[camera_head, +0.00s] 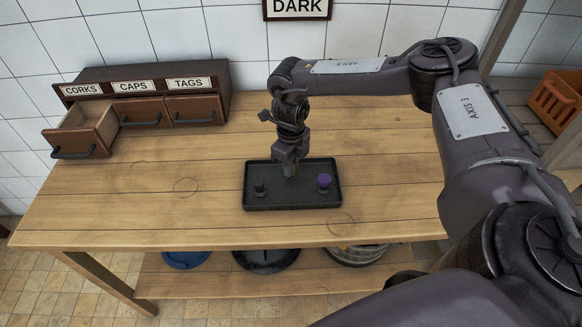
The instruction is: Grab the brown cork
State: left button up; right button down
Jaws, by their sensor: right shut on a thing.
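My right gripper (290,171) points down over the middle of the dark tray (292,206). It is shut on a small brownish thing, which I take to be the brown cork; the fingers hide most of it. I cannot tell whether the cork touches the tray floor. A black stopper (259,189) stands in the tray left of the gripper, and a purple stopper (324,181) stands to its right. My left gripper is not in view.
A drawer cabinet (150,82) stands at the table's back left. Its CORKS drawer (84,133) is pulled out; the CAPS and TAGS drawers are shut. The wooden table (180,200) is clear around the tray. An orange crate (556,100) stands at the far right.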

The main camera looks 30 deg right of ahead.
notch_tip(320, 180, up, 7)
jog(key=shift+b, duration=0.85)
notch_tip(320, 180, up, 12)
jog(key=p, duration=0.2)
